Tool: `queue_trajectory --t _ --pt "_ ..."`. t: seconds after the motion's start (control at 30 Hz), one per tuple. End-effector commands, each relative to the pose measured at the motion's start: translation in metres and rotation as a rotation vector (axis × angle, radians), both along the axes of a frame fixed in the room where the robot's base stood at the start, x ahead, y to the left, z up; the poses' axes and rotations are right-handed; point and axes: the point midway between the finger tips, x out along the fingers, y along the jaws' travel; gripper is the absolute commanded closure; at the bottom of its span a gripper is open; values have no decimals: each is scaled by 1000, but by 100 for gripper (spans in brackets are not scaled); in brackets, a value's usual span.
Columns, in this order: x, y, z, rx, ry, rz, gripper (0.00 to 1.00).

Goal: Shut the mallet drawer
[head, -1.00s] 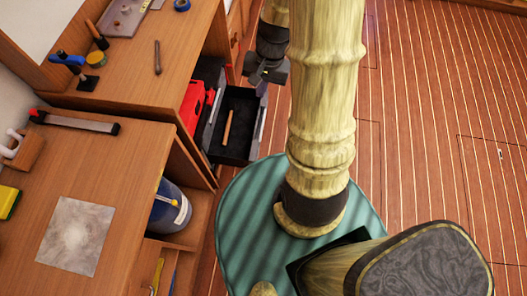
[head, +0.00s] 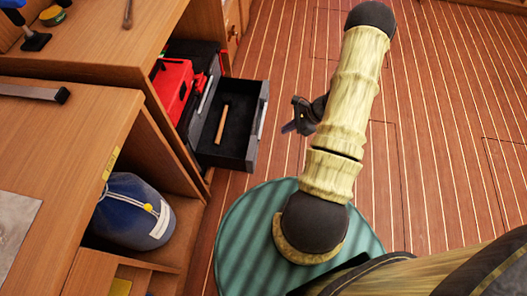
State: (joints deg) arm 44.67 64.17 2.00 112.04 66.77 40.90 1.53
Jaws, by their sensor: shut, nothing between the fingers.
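The mallet drawer (head: 250,148) is dark grey and stands pulled out of the cabinet under the wooden counter. A mallet or hammer with a wooden handle (head: 222,124) lies inside it. A pale bar handle (head: 263,122) runs along the drawer's front. My gripper (head: 288,129) is shut and empty. In the picture it is just right of the drawer front, with a small gap of floor between them. My arm hides part of the gripper's back end.
A red case (head: 172,88) sits in the cabinet left of the drawer. A blue bag or jug (head: 132,212) stands on a lower shelf. Wooden counters (head: 60,150) fill the left side. The plank floor (head: 440,130) on the right is clear.

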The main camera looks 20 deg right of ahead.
Motion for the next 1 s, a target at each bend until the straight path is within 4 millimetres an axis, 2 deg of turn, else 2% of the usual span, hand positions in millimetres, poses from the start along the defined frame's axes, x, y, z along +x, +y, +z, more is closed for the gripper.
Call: queue_trajectory --t 0.03,0.1,0.2,0.67,0.87,1.0 --pt "-2 -7 -37 25 8 -60 100" --pt "-3 -15 -59 54 13 -127 100" --pt "-4 -21 -78 78 17 -191 100" --pt "-3 -23 -82 87 18 -213 100" --pt "4 -11 -96 88 19 -211 100" --pt "13 2 -114 88 19 -211 100"
